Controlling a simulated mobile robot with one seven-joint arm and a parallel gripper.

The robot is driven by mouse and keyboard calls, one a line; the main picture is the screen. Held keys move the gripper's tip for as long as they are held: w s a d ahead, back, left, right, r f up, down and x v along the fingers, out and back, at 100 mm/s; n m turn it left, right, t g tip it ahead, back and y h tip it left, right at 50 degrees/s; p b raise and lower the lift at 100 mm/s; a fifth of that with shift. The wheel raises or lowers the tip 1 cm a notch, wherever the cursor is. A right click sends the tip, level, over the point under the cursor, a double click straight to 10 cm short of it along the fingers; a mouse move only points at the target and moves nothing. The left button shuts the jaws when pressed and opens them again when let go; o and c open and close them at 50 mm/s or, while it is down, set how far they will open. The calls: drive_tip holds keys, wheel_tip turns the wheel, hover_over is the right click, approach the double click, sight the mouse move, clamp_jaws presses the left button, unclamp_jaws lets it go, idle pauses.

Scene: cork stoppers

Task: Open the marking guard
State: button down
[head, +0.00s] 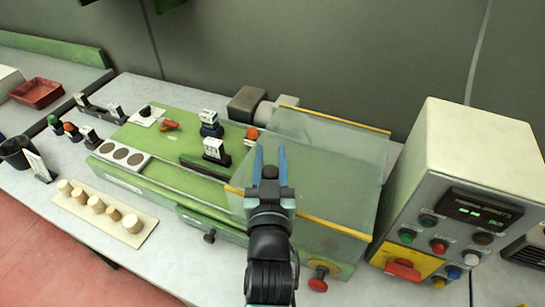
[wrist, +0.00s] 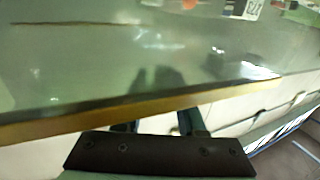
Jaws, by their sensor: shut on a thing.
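The marking guard (head: 335,160) is a clear, greenish panel with yellow edge strips, over the right part of the green machine. It looks lowered, but its exact angle is hard to judge. My gripper (head: 270,160) is at the guard's front left part, shut on its front edge. In the wrist view the guard's yellow edge (wrist: 150,107) runs slantwise across, just beyond my gripper's dark palm, and the fingers meet it. The exact contact of the fingertips is hidden by the edge and reflections.
A control box (head: 455,190) with buttons and a red switch stands close on the right. A red knob (head: 318,279) sticks out below the guard. Cork stoppers (head: 97,204) stand on a board at the front left. A black cup (head: 17,152) is at far left.

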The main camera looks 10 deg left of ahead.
drive_tip(key=shift+a+f, duration=0.1)
drive_tip(key=c, duration=0.5)
unclamp_jaws()
drive_tip(key=shift+s, duration=0.1)
drive_tip(key=shift+b+v, duration=1.45)
drive_tip(key=shift+v, duration=4.95)
